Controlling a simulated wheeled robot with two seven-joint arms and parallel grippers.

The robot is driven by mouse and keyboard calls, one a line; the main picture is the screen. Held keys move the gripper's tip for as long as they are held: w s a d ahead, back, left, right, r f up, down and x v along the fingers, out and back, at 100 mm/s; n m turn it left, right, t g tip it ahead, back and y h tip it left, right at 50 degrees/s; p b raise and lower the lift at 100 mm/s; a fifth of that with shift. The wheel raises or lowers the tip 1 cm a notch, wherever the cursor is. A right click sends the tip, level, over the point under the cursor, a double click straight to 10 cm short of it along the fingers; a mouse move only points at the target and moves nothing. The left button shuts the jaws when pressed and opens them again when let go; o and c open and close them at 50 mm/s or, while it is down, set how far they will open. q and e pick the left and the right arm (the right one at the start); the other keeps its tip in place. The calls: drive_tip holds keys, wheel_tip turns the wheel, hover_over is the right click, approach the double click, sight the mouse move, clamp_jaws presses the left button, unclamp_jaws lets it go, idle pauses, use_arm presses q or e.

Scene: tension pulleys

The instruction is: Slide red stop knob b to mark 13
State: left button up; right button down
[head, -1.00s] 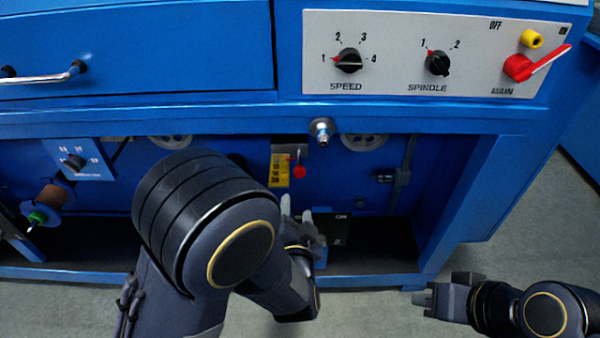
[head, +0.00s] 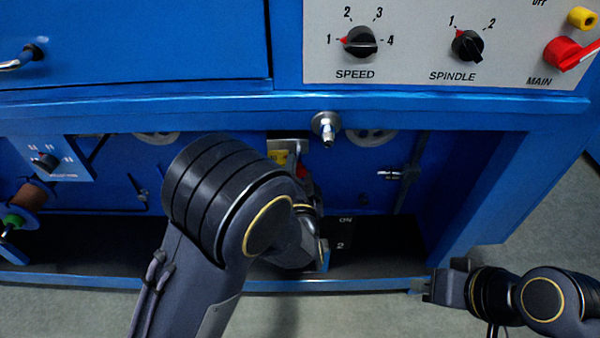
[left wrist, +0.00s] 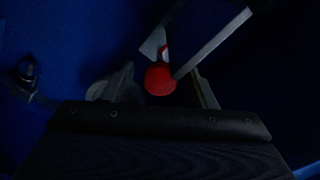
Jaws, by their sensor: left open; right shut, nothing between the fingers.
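The red stop knob, a round red ball, shows in the left wrist view (left wrist: 160,79) near a pale angled bar. In the head view a small bit of red (head: 302,171) shows beside the yellow scale (head: 277,156), mostly hidden by my left arm. My left gripper (left wrist: 163,82) is open, with its fingers on either side of the knob in the left wrist view; I cannot tell whether they touch it. The scale's mark numbers cannot be read.
The blue machine frame (head: 200,110) runs above the recess, with a silver fitting (head: 325,125) just above the work area. A panel of switches (head: 430,60) sits above. A copper spool (head: 30,196) and selector (head: 45,161) are at the left. Floor lies in front.

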use_arm(q)
drive_tip(key=shift+w, duration=0.2)
drive_tip(key=shift+c, duration=0.2)
clamp_jaws()
drive_tip(key=shift+s, duration=1.35)
drive_tip(key=shift+o, duration=0.2)
unclamp_jaws()
drive_tip(key=shift+w, duration=0.1)
